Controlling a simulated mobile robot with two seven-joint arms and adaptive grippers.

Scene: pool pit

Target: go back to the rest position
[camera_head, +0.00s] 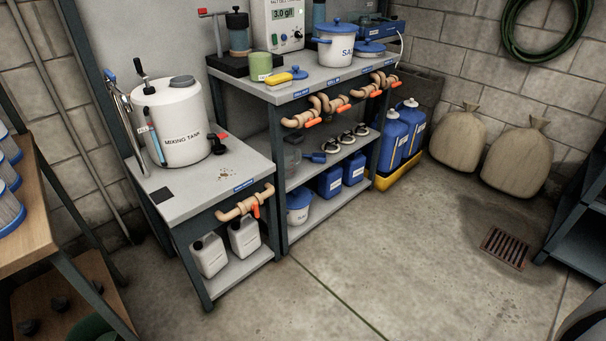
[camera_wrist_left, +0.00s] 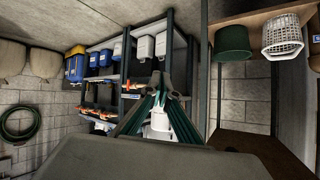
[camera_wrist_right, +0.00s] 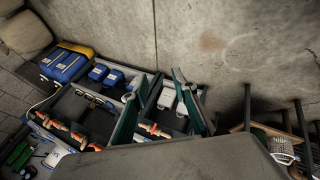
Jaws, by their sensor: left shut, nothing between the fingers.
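Neither gripper shows in the head view. My left gripper (camera_wrist_left: 164,82) shows in the left wrist view with its green fingers meeting at the tips, shut and empty. My right gripper (camera_wrist_right: 160,76) shows in the right wrist view with its green fingers spread apart, open and with nothing visible between them. Both wrist views look across the room with the shelving upside down behind the fingers. No finger visibly touches anything.
A bench with a white mixing tank (camera_head: 172,122) stands left. A workbench (camera_head: 290,92) with valves and blue canisters (camera_head: 392,135) is behind. Sacks (camera_head: 458,139) lean on the wall. A wooden shelf (camera_head: 25,238) is at left. The concrete floor (camera_head: 400,260) with a drain grate (camera_head: 506,247) is clear.

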